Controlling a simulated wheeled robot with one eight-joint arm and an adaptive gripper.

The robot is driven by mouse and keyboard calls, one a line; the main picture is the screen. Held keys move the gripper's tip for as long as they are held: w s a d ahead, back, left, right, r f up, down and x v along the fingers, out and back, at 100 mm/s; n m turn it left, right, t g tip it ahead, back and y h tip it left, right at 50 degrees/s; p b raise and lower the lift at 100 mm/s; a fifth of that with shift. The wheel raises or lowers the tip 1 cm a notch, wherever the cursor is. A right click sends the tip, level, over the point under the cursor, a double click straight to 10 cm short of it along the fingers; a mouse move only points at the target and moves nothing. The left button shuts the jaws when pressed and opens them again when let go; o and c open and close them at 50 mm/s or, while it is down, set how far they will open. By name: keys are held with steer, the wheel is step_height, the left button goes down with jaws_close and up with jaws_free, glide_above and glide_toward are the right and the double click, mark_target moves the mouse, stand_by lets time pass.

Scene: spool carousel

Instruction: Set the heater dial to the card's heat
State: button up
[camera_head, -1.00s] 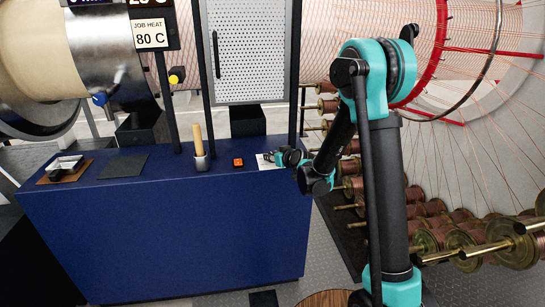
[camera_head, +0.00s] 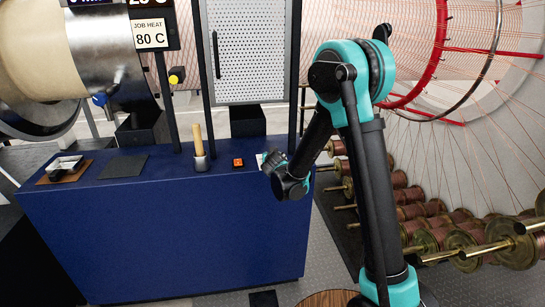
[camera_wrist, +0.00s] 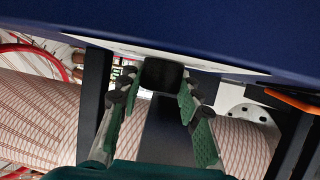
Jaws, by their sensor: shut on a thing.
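The job card (camera_head: 150,34) hangs at the upper left and reads "JOB HEAT 80 C". A pale plate (camera_head: 262,158) lies on the right end of the blue bench, mostly hidden by my wrist. In the wrist view, a black knob (camera_wrist: 162,74), which looks like the heater dial, stands out from a pale face (camera_wrist: 118,46). My gripper (camera_wrist: 159,90) is shut on this knob, one finger on each side. My gripper also shows in the head view (camera_head: 273,162) at the bench's right end. I cannot read the dial's marks or setting.
The blue bench (camera_head: 165,235) also carries a small orange block (camera_head: 238,162), a grey cup with a tan rod (camera_head: 201,162), a dark mat (camera_head: 124,166) and a tray (camera_head: 65,167). Dark posts rise behind. Spools on a rack (camera_head: 425,240) stand to the right.

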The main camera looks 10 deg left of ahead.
steer(key=m+h, duration=0.5)
steer(key=h, duration=0.1)
steer(key=shift+a, duration=0.15)
steer(key=m+g+h, duration=0.4)
steer(key=m+h, duration=0.1)
steer(key=shift+s+m, duration=0.1)
steer(key=shift+m, duration=0.2)
steer(key=shift+f+h, duration=0.1)
steer(key=shift+h, duration=0.2)
steer(key=o, duration=1.2)
steer(key=v, duration=1.1)
steer(key=shift+s+a+r, duration=0.2)
steer(key=shift+r, duration=0.1)
